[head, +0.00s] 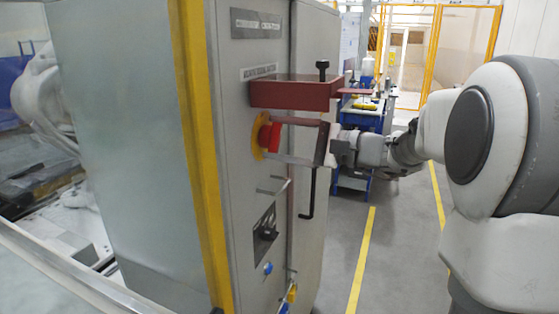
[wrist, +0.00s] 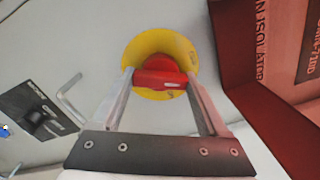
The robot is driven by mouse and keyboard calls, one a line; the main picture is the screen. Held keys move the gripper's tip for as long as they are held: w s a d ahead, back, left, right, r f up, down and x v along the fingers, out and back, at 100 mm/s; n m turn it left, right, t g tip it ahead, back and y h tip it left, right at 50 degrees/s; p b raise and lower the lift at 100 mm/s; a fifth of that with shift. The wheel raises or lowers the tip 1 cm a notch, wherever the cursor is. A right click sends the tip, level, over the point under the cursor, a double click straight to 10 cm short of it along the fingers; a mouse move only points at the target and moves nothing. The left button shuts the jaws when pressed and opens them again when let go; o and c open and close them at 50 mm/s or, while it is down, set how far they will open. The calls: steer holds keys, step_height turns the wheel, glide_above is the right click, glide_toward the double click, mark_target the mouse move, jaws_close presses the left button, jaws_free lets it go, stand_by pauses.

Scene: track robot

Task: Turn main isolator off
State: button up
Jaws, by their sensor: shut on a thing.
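The main isolator has a red rotary handle (wrist: 160,79) on a round yellow plate (wrist: 185,48), set on the grey cabinet's front. The head view shows the red handle (head: 271,136) and the yellow plate (head: 257,136) edge-on, below a dark red box. My gripper (head: 279,138) reaches in from the right. In the wrist view, my gripper's fingers (wrist: 160,80) stand one on each side of the red handle, shut on it. The handle's bar lies about level across the wrist picture. Its position marks are too small to read.
The dark red box (head: 295,94) juts out just above my gripper. A bent metal handle (head: 273,190) and a black knob on a dark plate (head: 265,233) sit lower on the cabinet (head: 245,180). A black L-shaped rod (head: 311,195) hangs close by.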

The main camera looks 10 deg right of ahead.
steer(key=n+b, duration=0.1)
steer(key=b, duration=0.1)
steer(key=n+b, duration=0.2)
steer(key=shift+f+b, duration=0.3)
steer(key=shift+b, duration=0.05)
steer(key=shift+r+n+b, duration=0.25)
steer(key=shift+n+b, duration=0.85)
steer(key=shift+b, duration=0.15)
steer(key=shift+r, duration=0.1)
steer(key=o, duration=1)
steer(key=shift+o, duration=0.2)
steer(key=p+v, duration=0.1)
steer(key=v, duration=1.6)
steer(key=shift+d, duration=0.2)
steer(key=shift+s, duration=0.1)
